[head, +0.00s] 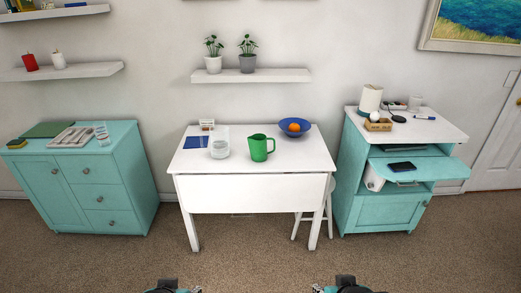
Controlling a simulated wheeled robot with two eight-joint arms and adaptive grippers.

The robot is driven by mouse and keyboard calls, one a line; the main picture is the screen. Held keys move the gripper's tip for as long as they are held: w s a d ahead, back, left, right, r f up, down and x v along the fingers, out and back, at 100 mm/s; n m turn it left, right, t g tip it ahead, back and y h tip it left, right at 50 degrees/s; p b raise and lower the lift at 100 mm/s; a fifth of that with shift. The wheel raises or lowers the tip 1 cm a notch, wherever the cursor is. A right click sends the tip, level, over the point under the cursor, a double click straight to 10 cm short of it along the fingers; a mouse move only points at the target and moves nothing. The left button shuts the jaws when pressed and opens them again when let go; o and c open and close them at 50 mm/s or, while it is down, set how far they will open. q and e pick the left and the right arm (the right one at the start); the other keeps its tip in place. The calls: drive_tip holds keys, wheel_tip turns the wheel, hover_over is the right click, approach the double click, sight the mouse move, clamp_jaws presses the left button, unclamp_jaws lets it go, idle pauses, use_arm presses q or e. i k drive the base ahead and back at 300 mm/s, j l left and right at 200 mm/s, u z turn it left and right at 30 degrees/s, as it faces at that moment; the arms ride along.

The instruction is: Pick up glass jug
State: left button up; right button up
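On the white table (190,164) stands a clear, see-through round vessel (219,148), which looks like the glass jug; at this size I cannot make out its handle. To its right, a little apart, stands an opaque-looking green jug (259,148) with a handle on its right side. Both stand upright. Only small black and teal parts of my two arms show at the bottom edge, well in front of the table. No gripper fingers can be made out there.
A blue bowl (287,126) with an orange (295,127) stands behind the green jug. A blue flat item (196,142) lies left of the clear vessel. Teal cabinets (83,185) (378,208) flank the table. A white stool (326,213) is partly under it. Carpet in front is clear.

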sight(219, 135)
drive_tip(key=i+l, duration=0.2)
drive_tip(key=i, duration=0.3)
drive_tip(key=i+l+u, duration=0.1)
drive_tip(key=i, duration=0.45)
drive_tip(key=l, duration=0.1)
